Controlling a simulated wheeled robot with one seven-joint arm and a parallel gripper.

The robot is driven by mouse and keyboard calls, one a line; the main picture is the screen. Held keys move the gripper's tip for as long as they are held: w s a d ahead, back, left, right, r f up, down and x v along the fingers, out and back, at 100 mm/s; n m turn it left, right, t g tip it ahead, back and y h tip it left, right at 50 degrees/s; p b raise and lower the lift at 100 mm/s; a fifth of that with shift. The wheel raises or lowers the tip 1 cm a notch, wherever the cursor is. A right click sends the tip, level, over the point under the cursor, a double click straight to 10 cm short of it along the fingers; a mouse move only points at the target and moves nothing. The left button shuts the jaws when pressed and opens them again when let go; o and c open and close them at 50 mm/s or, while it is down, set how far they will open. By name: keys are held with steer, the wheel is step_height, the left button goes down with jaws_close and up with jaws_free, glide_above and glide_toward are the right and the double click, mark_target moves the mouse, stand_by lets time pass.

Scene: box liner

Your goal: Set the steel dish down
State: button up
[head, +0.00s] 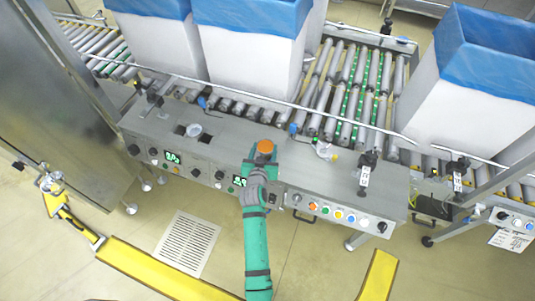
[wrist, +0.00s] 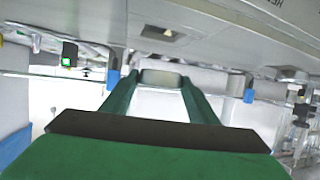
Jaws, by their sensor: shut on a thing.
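My gripper (head: 264,153) is above the grey control console (head: 226,152), its green fingers pointing away from my body. It is shut on a small round thing, which I take to be the steel dish (head: 265,146); its top looks orange-brown in the head view. In the wrist view the dish (wrist: 161,78) is pale grey between the two fingertips of my gripper (wrist: 160,85). I cannot tell whether it touches the console top.
A small pale cup (head: 194,130) stands on the console left of my gripper. A clear container (head: 324,150) lies to the right. Behind runs a roller conveyor (head: 357,90) with white boxes (head: 252,62) lined in blue. A thin rail (head: 250,90) crosses behind the console.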

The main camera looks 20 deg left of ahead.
mark_target(267, 154)
steer(key=shift+w+d+f, duration=0.2)
steer(key=shift+w+f, duration=0.15)
steer(key=shift+f, duration=0.15)
steer(key=shift+w+d+f, duration=0.1)
steer(key=shift+w+f, duration=0.05)
steer(key=shift+f, duration=0.8)
steer(key=shift+w+d+f, duration=0.1)
steer(key=shift+w+f, duration=0.05)
steer(key=shift+f, duration=0.75)
steer(key=shift+d, duration=0.1)
steer(key=shift+s+f, duration=0.1)
steer(key=shift+f, duration=0.05)
steer(key=o, duration=1)
steer(key=shift+o, duration=0.2)
